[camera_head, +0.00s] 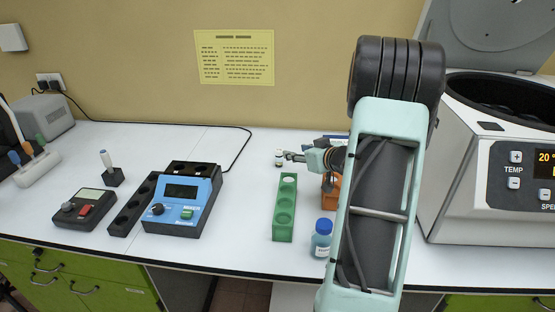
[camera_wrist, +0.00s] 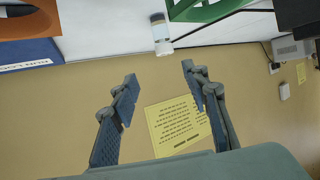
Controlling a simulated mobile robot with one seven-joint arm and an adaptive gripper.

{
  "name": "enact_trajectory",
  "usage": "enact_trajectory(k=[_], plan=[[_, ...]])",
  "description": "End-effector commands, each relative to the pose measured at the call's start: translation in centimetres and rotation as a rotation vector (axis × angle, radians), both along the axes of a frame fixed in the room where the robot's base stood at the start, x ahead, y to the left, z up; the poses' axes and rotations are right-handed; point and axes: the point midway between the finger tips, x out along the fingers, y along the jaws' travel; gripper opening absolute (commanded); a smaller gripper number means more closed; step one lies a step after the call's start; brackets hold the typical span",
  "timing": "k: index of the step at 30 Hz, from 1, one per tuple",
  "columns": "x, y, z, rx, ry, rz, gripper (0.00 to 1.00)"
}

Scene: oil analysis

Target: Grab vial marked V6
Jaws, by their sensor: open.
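A small vial (camera_head: 278,158) with a white body stands on the white table behind the green rack. It also shows in the wrist view (camera_wrist: 161,38), close ahead of my fingers and between their lines. Its marking is too small to read. My gripper (camera_head: 290,156) reaches in from the right at about the vial's height in the picture. In the wrist view my gripper (camera_wrist: 159,73) has its two fingers spread apart with nothing between them. The vial looks apart from both fingertips.
A green rack (camera_head: 285,213) with round holes stands in front of the vial. A blue-capped bottle (camera_head: 321,240) and an orange holder (camera_head: 328,193) are beside my arm. A centrifuge (camera_head: 475,190) stands right; a blue meter (camera_head: 182,205) stands left. A blue binder (camera_wrist: 30,58) is near my gripper.

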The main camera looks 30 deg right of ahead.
Motion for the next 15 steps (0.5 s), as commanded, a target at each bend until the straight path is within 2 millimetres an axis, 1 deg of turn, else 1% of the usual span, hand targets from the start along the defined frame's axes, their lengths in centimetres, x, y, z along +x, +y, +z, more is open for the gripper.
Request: enact_trajectory(k=[2,5,12,15], plan=[[-0.4,0.1,-0.6,0.019,-0.010,0.012,0.42],[0.1,0.2,-1.1,0.028,-0.018,0.021,0.42],[3.6,0.3,-2.5,0.029,-0.018,0.023,0.42],[4.4,0.2,-2.8,0.028,-0.018,0.020,0.42]])
